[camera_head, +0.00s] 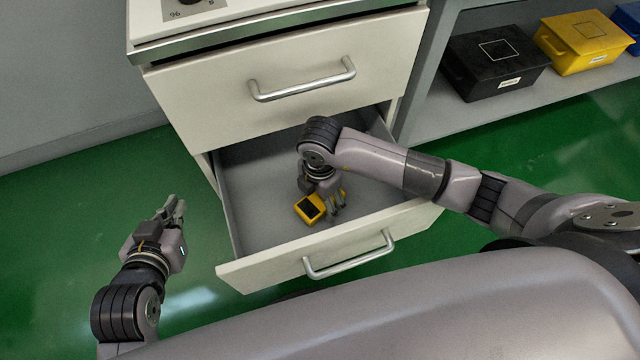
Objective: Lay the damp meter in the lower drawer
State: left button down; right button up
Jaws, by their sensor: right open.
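The yellow damp meter (309,208) with a dark face lies in the open lower drawer (250,246), on its floor. My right gripper (336,208) reaches down into the drawer, open, with its fingers right beside the meter. Part of the meter is hidden behind the gripper, and I cannot tell whether they touch. My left gripper (178,208) is out over the green floor to the left of the drawer. Its fingers point up and away, and nothing shows in it; their gap is too small to judge.
The upper drawer (290,85) is shut above the lower one. Its handle (302,80) sticks out. A shelf on the right holds a black box (495,62) and a yellow box (583,42). Green floor (110,185) lies clear at the left.

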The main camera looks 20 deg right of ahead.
aim_at(320, 199)
notch_tip(320, 199, up, 8)
jog(key=p, duration=0.2)
jog(key=shift+f+p, duration=0.15)
jog(key=shift+p, duration=0.15)
pick_arm(q)
jog(key=s+a+f+g+y, duration=0.1)
jog(key=s+a+f+g, duration=0.1)
jog(key=s+g, duration=0.2)
jog(key=s+a+f+g+y+p, duration=0.1)
jog(key=s+a+f+g, duration=0.1)
jog(key=s, duration=0.7)
jog(key=shift+a+f+g, duration=0.2)
jog(key=shift+f+g, duration=0.6)
jog(key=shift+g, duration=0.1)
pick_arm(e)
notch_tip(320, 199, up, 4)
jog(key=shift+r, duration=0.15)
pick_arm(q)
jog(key=shift+w, duration=0.1)
pick_arm(e)
jog(key=shift+a, duration=0.1)
